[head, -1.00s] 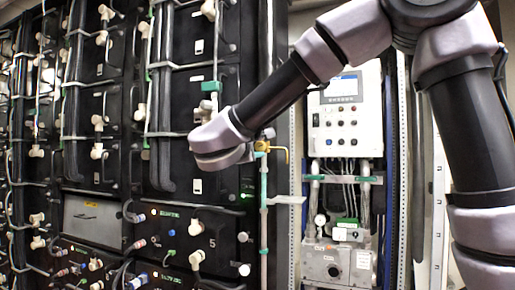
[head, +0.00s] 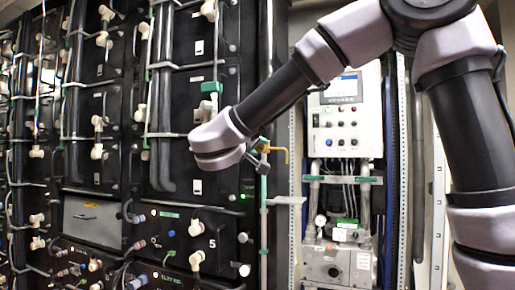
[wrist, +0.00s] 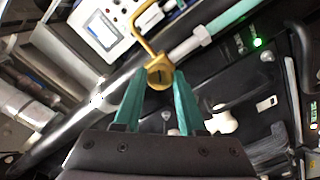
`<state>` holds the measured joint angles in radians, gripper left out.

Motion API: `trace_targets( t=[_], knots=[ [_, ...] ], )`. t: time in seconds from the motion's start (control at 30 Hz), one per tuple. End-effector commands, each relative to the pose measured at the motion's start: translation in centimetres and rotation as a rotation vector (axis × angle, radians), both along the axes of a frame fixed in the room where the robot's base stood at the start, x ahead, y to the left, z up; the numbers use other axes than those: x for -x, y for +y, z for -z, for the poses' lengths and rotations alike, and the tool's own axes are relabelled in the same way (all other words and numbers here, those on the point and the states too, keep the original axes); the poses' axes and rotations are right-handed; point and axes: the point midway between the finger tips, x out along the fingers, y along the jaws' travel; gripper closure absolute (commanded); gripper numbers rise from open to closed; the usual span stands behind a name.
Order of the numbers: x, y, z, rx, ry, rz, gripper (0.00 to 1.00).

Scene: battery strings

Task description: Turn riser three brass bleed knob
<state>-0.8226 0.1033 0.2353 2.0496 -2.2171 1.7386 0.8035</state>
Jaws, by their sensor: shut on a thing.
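In the wrist view, the brass bleed knob (wrist: 160,73) is a small round slotted piece with a bent brass tube (wrist: 146,28) rising from it. It sits beside a riser pipe with white and teal sections (wrist: 233,19). My gripper (wrist: 161,80) has its two teal fingers on either side of the knob, shut on it at the tips. In the head view, my gripper (head: 262,149) is at the thin riser pipe (head: 264,188), and the bent brass tube (head: 283,151) sticks out to its right. The knob itself is largely hidden there by my gripper.
Black battery cabinets (head: 205,120) with cables and white elbow fittings fill the left. A control panel (head: 343,115) with a screen and buttons stands right of the riser, above a grey pump unit (head: 338,262). A pale bracket (head: 287,200) juts out below my gripper.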

Motion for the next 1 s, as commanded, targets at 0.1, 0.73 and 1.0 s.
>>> trace_targets(
  t=[0.1, 0.73, 1.0],
  knots=[
    [0.03, -0.06, 0.16, -0.101, -0.034, 0.001, 1.0],
    [0.07, -0.1, 0.17, -0.653, -0.234, 0.001, 1.0],
    [0.09, -0.1, 0.19, -0.835, -0.3, 0.001, 1.0]
  ],
)
